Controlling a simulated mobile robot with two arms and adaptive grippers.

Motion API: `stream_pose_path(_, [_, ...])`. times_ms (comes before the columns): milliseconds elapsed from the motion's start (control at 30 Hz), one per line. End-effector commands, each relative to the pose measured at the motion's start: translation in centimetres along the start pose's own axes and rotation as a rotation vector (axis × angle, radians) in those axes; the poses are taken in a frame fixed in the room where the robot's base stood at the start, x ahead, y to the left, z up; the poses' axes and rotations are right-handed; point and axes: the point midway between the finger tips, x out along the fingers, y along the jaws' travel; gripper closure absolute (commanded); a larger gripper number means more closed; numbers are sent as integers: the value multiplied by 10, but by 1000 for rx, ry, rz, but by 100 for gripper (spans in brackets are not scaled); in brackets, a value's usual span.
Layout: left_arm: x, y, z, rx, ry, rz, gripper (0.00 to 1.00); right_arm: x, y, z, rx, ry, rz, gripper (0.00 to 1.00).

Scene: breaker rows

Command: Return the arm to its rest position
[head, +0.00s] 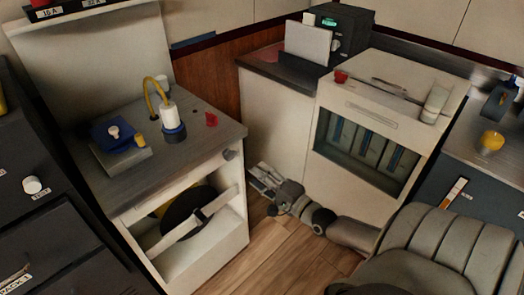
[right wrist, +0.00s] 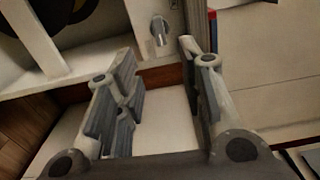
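My right arm (head: 345,232) reaches in from the lower right of the head view, low over the wood floor. My right gripper (head: 262,180) is beside the front right corner of the workbench cabinet (head: 205,268), in front of the white cabinet at the back. In the right wrist view the two fingers of this gripper (right wrist: 160,72) stand wide apart with nothing between them. A grey round knob (right wrist: 159,30) shows beyond the fingertips; it is also on the workbench cabinet in the head view (head: 231,154). I cannot tell if the gripper touches anything. My left gripper is not in view.
A white lamp-like object with a yellow hose (head: 170,117) and a blue-topped device (head: 113,135) stand on the workbench. A white unit with an open front (head: 385,112) stands at right. Some wood floor (head: 280,255) is clear.

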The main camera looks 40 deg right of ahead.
Motion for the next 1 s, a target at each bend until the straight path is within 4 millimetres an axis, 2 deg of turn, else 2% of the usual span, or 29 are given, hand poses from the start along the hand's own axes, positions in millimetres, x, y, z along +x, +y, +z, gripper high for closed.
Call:
stream_pose_path(367, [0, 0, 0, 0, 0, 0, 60, 0, 0, 0, 0, 0, 1, 64])
stream_pose_path(433, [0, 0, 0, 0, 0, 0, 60, -1, 5, -1, -12, 4, 12, 64])
stream_pose_path(500, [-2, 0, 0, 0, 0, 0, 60, -4, 21, -3, -55, 13, 45, 64])
stream_pose_path(567, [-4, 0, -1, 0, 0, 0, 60, -10, 45, -7, -124, 24, 98, 64])
stream_pose_path(667, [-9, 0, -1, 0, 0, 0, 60, -29, 104, -12, -292, 30, 237, 64])
stream_pose_path(700, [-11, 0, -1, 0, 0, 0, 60, -40, 132, -11, -371, 21, 305, 64])
stream_pose_path(767, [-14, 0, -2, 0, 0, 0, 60, -59, 175, -8, -488, -7, 411, 64])
stream_pose_path(800, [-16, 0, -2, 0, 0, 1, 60, -74, 202, -4, -562, -34, 480, 64])
stream_pose_path(900, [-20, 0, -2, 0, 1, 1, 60, -116, 265, 11, -735, -132, 646, 64])
stream_pose_path(1000, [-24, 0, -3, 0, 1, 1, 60, -163, 321, 34, -891, -274, 796, 64])
